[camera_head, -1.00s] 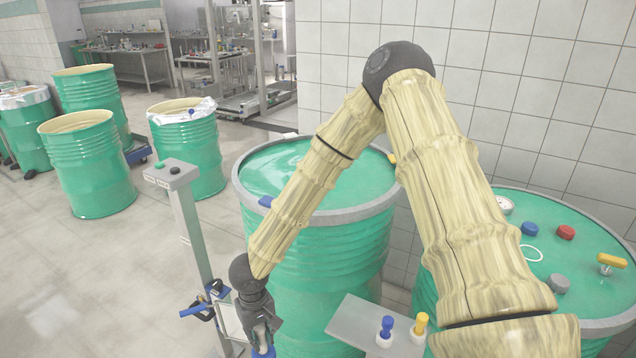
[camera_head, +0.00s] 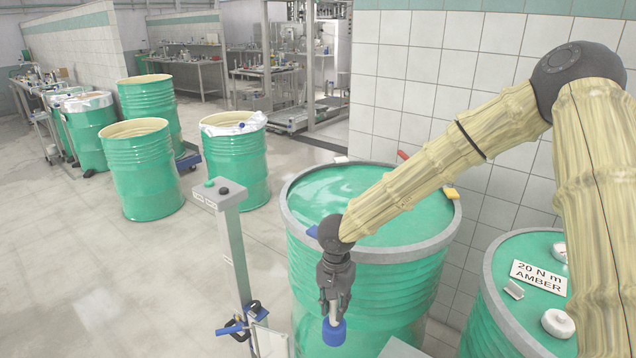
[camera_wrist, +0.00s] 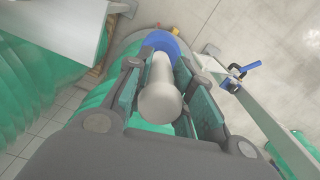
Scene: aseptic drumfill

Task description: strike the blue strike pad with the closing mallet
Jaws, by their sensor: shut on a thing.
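My gripper (camera_head: 334,300) hangs in front of the near drum, pointing down. It is shut on the closing mallet, which has a pale handle and a blue head (camera_head: 334,331) at its lower end. In the wrist view the mallet's pale handle (camera_wrist: 160,92) lies between the fingers, with the blue head beyond. A small blue pad (camera_head: 312,231), apparently the strike pad, sits at the left front of the drum's grey rim, above and left of the gripper in the picture. The mallet head is apart from it. The pad is partly hidden by my wrist.
The large green drum (camera_head: 372,257) has a yellow piece (camera_head: 452,193) and a red piece on its rim. A control post (camera_head: 236,255) stands left. Open floor lies left.

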